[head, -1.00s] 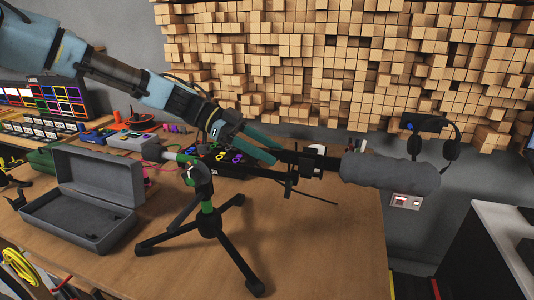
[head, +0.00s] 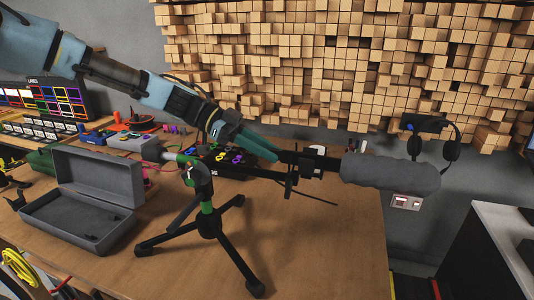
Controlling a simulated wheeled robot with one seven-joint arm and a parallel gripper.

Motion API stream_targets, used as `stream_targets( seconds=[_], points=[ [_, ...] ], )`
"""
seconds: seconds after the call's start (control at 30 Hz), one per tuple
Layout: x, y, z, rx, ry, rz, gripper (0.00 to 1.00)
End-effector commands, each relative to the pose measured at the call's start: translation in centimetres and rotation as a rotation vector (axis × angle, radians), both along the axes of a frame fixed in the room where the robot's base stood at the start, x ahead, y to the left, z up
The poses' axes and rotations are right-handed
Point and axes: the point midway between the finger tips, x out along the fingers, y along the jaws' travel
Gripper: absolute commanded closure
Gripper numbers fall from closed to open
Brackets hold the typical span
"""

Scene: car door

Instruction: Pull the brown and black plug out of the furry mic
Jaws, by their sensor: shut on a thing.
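The furry mic (head: 390,174) is a grey fuzzy cylinder held sideways above the wooden desk, on a small black tripod (head: 209,222) with a green band. A black mount and rod (head: 305,165) run left from its back end. My gripper (head: 276,157) reaches in from the upper left, with teal fingers close together at the left end of this black rod. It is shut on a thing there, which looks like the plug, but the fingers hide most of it. I cannot make out the plug's brown part or whether it still sits in the mic.
An open grey case (head: 75,215) lies on the desk to the left of the tripod. Audio gear with coloured buttons (head: 45,97) stands at the back left. Headphones (head: 451,143) hang on the wall at right. The desk's front right is clear.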

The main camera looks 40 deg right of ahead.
Motion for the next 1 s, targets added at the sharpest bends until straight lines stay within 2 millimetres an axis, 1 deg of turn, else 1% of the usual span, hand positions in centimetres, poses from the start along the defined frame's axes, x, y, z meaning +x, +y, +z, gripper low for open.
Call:
stream_targets(
  seconds=[0.03, 0.1, 1.0],
  points=[
    [0.00, 0.00, 0.00, 0.000, 0.000, 0.000, 0.93],
    [0.00, 0.00, 0.00, 0.000, 0.000, 0.000, 1.00],
    [-0.01, -0.01, 0.01, 0.000, 0.000, 0.000, 1.00]
  ],
)
